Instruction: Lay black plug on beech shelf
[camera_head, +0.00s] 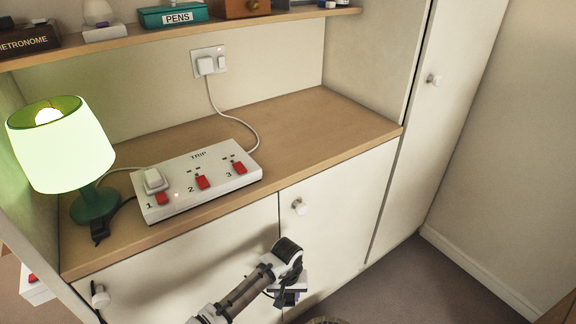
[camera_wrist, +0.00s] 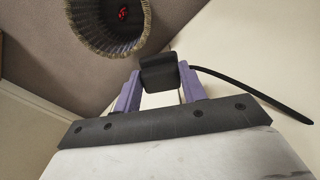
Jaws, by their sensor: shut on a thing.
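A black plug (camera_wrist: 158,71) with a black cable sits between the purple fingers of my gripper (camera_wrist: 160,82) in the wrist view. My gripper is shut on it. In the head view my gripper (camera_head: 286,298) is low in front of the white cabinet doors, below the worktop edge; the plug is hard to make out there. A pale wooden shelf (camera_head: 225,26) runs along the top, well above my gripper. The wooden worktop (camera_head: 310,118) below it is also beech-coloured; I cannot tell which one the task names.
The worktop holds a lit green lamp (camera_head: 60,150) and a white switch box (camera_head: 205,190) with a white plug (camera_head: 155,180); its right part is clear. A metronome box (camera_head: 28,40) and pens box (camera_head: 172,15) stand on the upper shelf. A ribbed basket (camera_wrist: 110,28) is on the floor.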

